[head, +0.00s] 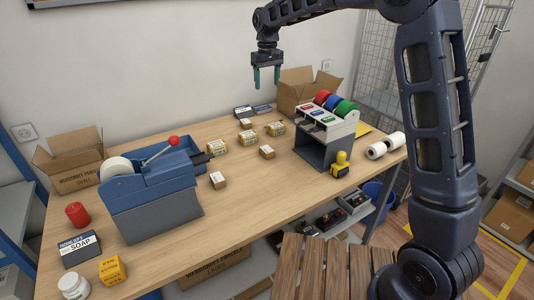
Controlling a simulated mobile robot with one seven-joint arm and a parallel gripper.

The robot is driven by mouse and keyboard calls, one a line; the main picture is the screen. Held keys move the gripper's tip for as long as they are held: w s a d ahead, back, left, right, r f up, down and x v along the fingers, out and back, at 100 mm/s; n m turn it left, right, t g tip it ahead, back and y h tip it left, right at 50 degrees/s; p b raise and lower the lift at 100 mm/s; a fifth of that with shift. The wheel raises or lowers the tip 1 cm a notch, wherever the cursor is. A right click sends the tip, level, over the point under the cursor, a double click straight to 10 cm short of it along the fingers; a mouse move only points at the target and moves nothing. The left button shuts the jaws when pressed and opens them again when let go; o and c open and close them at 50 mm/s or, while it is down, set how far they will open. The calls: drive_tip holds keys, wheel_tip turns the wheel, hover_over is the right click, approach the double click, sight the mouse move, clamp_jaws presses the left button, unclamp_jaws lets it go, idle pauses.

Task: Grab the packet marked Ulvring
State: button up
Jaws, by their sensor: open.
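No label reading Ulvring can be made out in the head view. Several small packets lie on the counter. They include a yellow-and-white packet (218,146), a similar packet (275,129), a dark packet with a white label (242,112) and a flat dark packet (262,108) at the back. Small brown boxes lie among them, one near the middle (267,152) and one nearer the front (217,181). My gripper (267,82) is open and empty, pointing down, high over the back of the counter, apart from every packet.
A blue tape dispenser (150,190) stands at left, near a dark soap box (79,249), a yellow box (112,270) and a white jar (73,286). A grey rack with coloured rolls (325,142), an open carton (297,95) and a yellow stamp (341,165) stand at right. The front middle is clear.

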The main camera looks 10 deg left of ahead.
sight(267, 149)
wheel_tip(267, 149, down, 31)
drive_tip(key=shift+s, duration=0.1)
drive_tip(key=c, duration=1.1)
drive_tip(key=shift+r, duration=0.1)
